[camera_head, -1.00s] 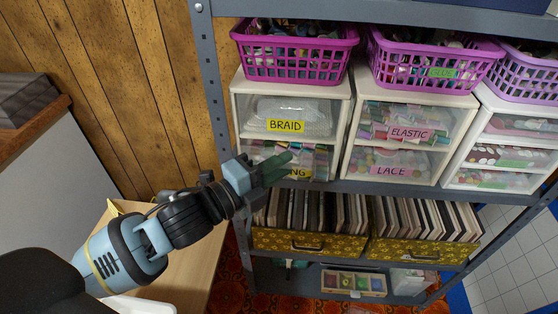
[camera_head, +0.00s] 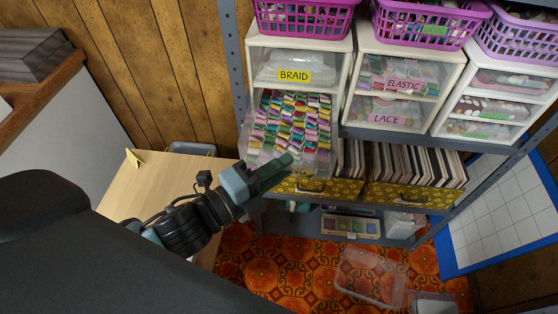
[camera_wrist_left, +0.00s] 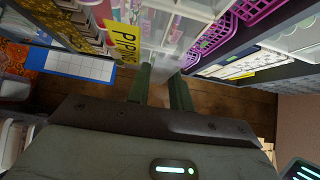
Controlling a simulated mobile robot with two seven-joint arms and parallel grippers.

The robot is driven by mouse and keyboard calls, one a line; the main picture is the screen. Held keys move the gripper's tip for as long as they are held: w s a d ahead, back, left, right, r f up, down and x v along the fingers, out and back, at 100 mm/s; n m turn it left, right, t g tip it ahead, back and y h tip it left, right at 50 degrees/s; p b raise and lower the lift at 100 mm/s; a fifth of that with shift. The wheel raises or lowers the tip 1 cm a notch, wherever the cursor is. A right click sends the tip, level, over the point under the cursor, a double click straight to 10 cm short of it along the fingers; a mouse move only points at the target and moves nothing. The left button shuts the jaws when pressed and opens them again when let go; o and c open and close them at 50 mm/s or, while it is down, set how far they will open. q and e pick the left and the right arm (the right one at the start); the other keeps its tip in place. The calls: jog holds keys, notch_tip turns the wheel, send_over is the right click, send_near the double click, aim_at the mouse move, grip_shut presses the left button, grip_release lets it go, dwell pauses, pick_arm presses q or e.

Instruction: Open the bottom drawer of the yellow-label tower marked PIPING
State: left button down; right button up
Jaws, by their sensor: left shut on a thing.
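The yellow-label tower (camera_head: 340,44) is a white unit at the left of the shelf, with a BRAID label (camera_head: 294,76) on its closed top drawer. Its bottom drawer (camera_head: 290,122) is pulled far out and shows rows of colourful spools. The yellow PIPING label (camera_wrist_left: 125,40) on the drawer front shows in the left wrist view; in the head view it is hidden. My left gripper (camera_head: 284,166) is at the front of the pulled-out drawer, shut on its front edge or handle; the exact contact is hard to see. My right gripper is not in view.
A pink-label tower (camera_head: 350,84) with ELASTIC and LACE drawers stands to the right. Purple baskets (camera_head: 304,18) sit on top. Yellow patterned boxes (camera_head: 412,194) are on the shelf below. A wooden table (camera_head: 150,190) is at left. A clear bin (camera_head: 370,278) lies on the patterned floor.

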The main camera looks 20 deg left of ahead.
pick_arm(q)
jog(key=shift+f, duration=0.3)
jog(key=c, duration=1.4)
grip_release()
jog(key=shift+o, duration=0.4)
jog(key=shift+r, duration=0.15)
jog(key=b+v, duration=0.1)
jog(key=v, duration=0.6)
jog(key=shift+s+a, duration=0.25)
jog(key=shift+s, duration=0.1)
